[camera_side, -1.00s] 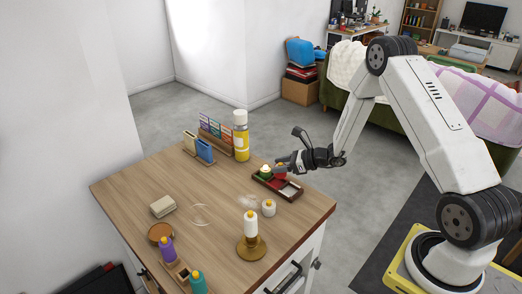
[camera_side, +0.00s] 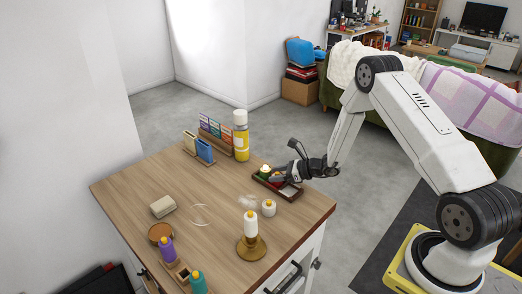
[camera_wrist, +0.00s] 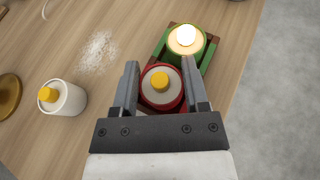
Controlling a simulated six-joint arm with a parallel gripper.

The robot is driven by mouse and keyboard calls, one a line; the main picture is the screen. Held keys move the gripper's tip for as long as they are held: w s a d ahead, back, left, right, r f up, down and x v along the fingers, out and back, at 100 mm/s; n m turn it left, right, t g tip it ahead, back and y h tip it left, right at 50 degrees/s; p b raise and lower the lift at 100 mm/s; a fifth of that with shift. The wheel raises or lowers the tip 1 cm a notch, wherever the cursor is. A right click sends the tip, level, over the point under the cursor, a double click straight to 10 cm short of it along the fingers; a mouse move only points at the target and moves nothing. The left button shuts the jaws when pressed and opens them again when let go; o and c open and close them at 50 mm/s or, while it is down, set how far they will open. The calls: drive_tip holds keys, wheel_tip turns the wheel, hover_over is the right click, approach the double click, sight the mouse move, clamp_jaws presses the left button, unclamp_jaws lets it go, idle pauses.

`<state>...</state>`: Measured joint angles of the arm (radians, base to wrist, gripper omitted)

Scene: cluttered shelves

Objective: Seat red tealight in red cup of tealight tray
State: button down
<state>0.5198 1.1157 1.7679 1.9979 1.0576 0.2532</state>
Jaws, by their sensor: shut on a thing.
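My gripper (camera_side: 280,179) is low over the right part of the dark brown tealight tray (camera_side: 290,193). In the wrist view its fingers (camera_wrist: 161,85) are shut on the red tealight (camera_wrist: 161,80), which has a pale top and a yellow tip. Red shows around and below the tealight between the fingers. I cannot tell how much of it is the tray's red cup, or whether the tealight is seated. The tray's green cup (camera_wrist: 199,52) stands just beyond, with a glowing white tealight (camera_wrist: 185,39) in it. In the side view my fingers hide most of the red tealight.
A white tealight with a yellow tip (camera_wrist: 62,97) stands left of the tray. A white candle (camera_side: 250,222) on a brass holder is nearer the front. A pale powdery patch (camera_wrist: 97,52) lies on the wood. A yellow spray can (camera_side: 241,140) stands behind; the table's right edge is close.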

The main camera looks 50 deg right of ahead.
drive_tip(key=shift+f, duration=0.1)
drive_tip(key=shift+c, duration=0.5)
unclamp_jaws()
drive_tip(key=shift+s+r, duration=0.1)
drive_tip(key=shift+r, duration=0.1)
drive_tip(key=v, duration=1.1)
drive_tip(key=shift+s+d+r, duration=0.1)
drive_tip(key=shift+s+d, duration=0.2)
